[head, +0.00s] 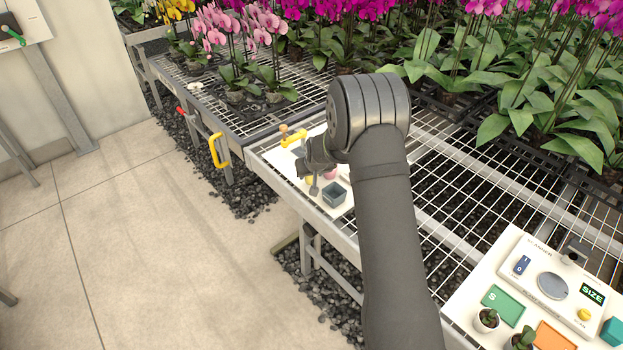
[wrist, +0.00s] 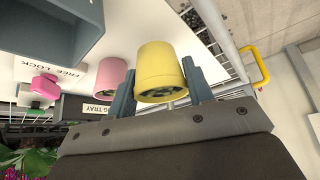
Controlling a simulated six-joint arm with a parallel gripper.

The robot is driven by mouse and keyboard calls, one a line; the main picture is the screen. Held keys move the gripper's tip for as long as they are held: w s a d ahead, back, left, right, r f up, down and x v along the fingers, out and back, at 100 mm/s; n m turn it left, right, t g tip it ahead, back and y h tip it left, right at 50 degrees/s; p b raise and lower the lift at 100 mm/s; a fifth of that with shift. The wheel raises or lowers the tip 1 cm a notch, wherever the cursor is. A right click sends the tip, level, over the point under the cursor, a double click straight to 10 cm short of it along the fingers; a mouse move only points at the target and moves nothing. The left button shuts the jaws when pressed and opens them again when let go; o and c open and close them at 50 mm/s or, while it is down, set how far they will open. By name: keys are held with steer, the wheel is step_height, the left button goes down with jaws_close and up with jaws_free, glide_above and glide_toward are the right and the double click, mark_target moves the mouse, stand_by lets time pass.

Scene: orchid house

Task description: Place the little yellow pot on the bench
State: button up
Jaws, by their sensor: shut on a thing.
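My gripper (wrist: 160,88) is shut on the little yellow pot (wrist: 160,70), one finger on each side of it in the wrist view. In the head view my gripper (head: 311,184) is over the white board at the bench's near edge, and only a sliver of yellow shows there. The wire-mesh bench (head: 455,187) runs along the aisle. I cannot tell whether the pot touches the surface below.
A pink pot (wrist: 108,84) stands close beside the yellow one. A grey square container (head: 335,194) is on the white board (head: 339,211). A scanner panel (head: 540,285) with small plants lies at the lower right. Orchids crowd the back; open mesh lies between.

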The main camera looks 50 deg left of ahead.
steer(key=shift+f, duration=1.15)
steer(key=shift+f, duration=0.15)
steer(key=o, duration=1)
steer(key=shift+r, duration=0.25)
steer(key=v, duration=1.2)
